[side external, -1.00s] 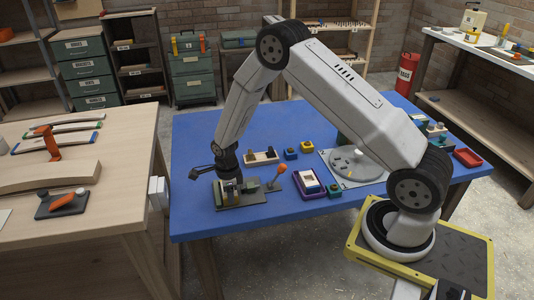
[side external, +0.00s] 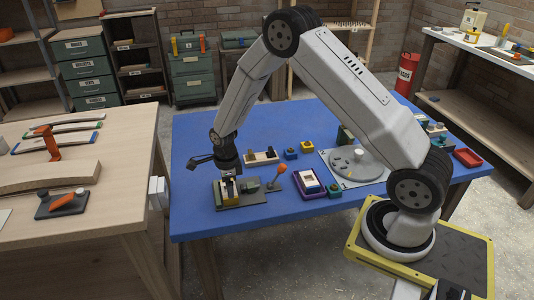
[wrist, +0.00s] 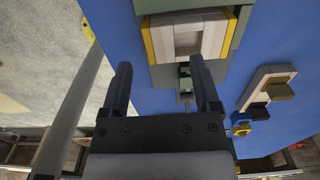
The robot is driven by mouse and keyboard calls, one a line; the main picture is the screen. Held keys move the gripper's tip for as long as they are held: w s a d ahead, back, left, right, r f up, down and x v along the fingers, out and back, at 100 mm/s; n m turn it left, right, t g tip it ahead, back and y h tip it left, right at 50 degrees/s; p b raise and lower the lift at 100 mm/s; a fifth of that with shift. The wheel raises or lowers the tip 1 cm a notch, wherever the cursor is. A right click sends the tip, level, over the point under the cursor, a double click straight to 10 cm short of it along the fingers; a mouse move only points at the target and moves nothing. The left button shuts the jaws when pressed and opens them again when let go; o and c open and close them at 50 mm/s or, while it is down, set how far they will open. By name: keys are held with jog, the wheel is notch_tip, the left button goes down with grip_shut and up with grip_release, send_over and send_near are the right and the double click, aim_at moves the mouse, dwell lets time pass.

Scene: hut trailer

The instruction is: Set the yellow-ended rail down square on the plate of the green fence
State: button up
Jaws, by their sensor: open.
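The yellow-ended rail (side external: 230,199) sits low on the grey-green plate (side external: 256,197) of the fence at the near left of the blue table. In the wrist view the rail (wrist: 188,38) is a pale grey block with yellow ends, lying against green parts (wrist: 165,5). Whether it lies fully square and flat there I cannot tell. My gripper (side external: 228,172) is just above it, pointing down. In the wrist view my gripper (wrist: 163,72) has its two dark fingers apart with nothing between them, and the rail lies beyond the fingertips.
An orange-knobbed lever (side external: 282,169) stands right of the plate. The blue table's far left is clear.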

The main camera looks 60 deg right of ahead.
notch_tip(320, 180, up, 9)
jog(key=shift+f, duration=0.15)
dwell(0.4)
dwell(0.5)
jog(key=s+a+r+n+t, duration=0.1)
jog(key=s+a+r+n, duration=0.1)
jog(key=s+n, duration=0.6)
jog(key=s+a+r+n+t, duration=0.1)
jog(key=s+a+r+n, duration=0.2)
jog(key=s+n, duration=0.6)
jog(key=r+n, duration=0.1)
jog(key=n, duration=0.9)
jog(key=shift+a+r+t, duration=0.2)
jog(key=shift+t, duration=0.1)
